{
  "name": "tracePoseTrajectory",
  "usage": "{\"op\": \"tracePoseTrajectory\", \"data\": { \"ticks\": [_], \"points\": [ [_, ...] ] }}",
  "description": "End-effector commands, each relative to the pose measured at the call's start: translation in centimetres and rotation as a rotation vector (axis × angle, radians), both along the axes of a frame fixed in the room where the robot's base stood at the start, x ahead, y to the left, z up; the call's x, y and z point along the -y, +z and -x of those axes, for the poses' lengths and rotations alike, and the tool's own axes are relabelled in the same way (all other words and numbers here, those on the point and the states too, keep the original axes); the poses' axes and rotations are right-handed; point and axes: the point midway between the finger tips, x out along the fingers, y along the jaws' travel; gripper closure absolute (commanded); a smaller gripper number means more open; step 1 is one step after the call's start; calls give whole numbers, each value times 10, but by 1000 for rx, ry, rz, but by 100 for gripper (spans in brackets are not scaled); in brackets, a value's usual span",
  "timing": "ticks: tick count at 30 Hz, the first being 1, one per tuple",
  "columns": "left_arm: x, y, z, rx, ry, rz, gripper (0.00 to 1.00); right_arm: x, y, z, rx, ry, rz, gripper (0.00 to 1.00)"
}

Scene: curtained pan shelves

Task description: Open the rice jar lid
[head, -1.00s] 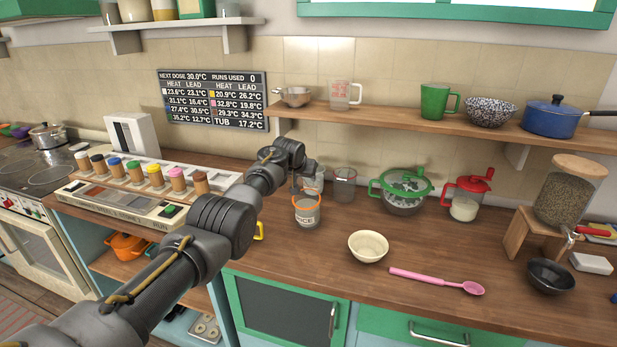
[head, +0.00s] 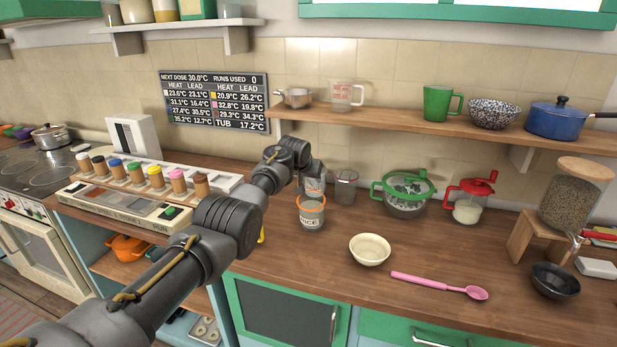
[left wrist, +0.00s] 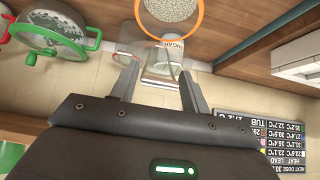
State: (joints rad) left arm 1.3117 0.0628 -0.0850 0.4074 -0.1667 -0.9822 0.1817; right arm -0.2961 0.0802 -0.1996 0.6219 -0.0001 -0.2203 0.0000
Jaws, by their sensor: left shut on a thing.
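The rice jar (head: 311,215), clear with an orange rim and a rice label, stands upright on the counter. Its rim (left wrist: 198,22) and the pale grains inside show at the top of the left wrist view; no cover is visible over them. My left gripper (head: 313,176) is just behind it, apart from its rim. In the left wrist view the fingers (left wrist: 157,72) are on either side of a clear jar (left wrist: 160,72) with a partly readable label, seemingly sugar. The gripper appears shut on this jar; the exact contact is hard to see. My right gripper is not in view.
A green-rimmed colander bowl (head: 404,208), a red-lidded jug (head: 467,208) and a cream bowl (head: 369,250) stand further right. A wooden shelf (head: 390,116) runs above. The front counter is mostly clear.

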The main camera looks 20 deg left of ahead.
Motion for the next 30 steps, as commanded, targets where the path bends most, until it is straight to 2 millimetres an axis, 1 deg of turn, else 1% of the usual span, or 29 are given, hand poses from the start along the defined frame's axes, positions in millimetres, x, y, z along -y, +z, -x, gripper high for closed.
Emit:
{"op": "tracePoseTrajectory", "data": {
  "ticks": [1,10,11,14,23,30],
  "points": [
    [0,3,-1,6,-1,1,95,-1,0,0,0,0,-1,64],
    [-1,4,-1,8,1,1,95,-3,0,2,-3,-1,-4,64],
    [-1,4,-1,8,1,1,50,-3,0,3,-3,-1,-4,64],
    [-1,4,-1,7,1,0,37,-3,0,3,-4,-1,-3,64],
    [-1,2,0,5,1,1,37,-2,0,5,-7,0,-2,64],
    [0,10,5,6,-2,4,37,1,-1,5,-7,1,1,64]
  ]
}}
